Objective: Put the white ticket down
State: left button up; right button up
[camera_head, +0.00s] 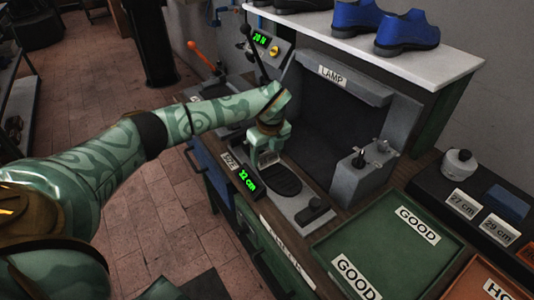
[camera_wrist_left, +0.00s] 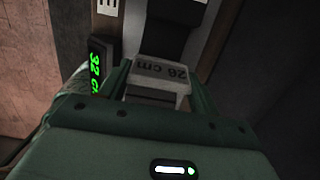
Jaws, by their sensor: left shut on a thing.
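My left gripper (camera_head: 268,158) is shut on the white ticket (camera_wrist_left: 160,70), which reads "28 cm" in the left wrist view. In the head view the gripper points down over the far end of the sizing device with the black sole-shaped plate (camera_head: 277,181); only a small pale part of the ticket shows there. I cannot tell whether the ticket touches the device. Two other white tickets, "27 cm" (camera_head: 463,204) and "29 cm" (camera_head: 499,229), lie on the dark strip at the right. My right gripper is not in view.
A green digital display (camera_head: 246,180) stands beside the plate. The grey lamp booth (camera_head: 345,80) rises behind. A white jar (camera_head: 459,163) and a blue piece (camera_head: 508,203) are near the tickets.

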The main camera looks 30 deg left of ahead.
aim_at(270, 164)
pick_arm(q)
jog(key=o, duration=0.7)
jog(key=shift+f, duration=0.15)
jog(key=shift+o, duration=0.2)
notch_tip(270, 164, up, 12)
jog(key=d+p, duration=0.1)
jog(key=p, duration=0.1)
jog(key=shift+s+d+p, duration=0.15)
jog(key=shift+s+p, duration=0.15)
jog(key=shift+p, duration=0.1)
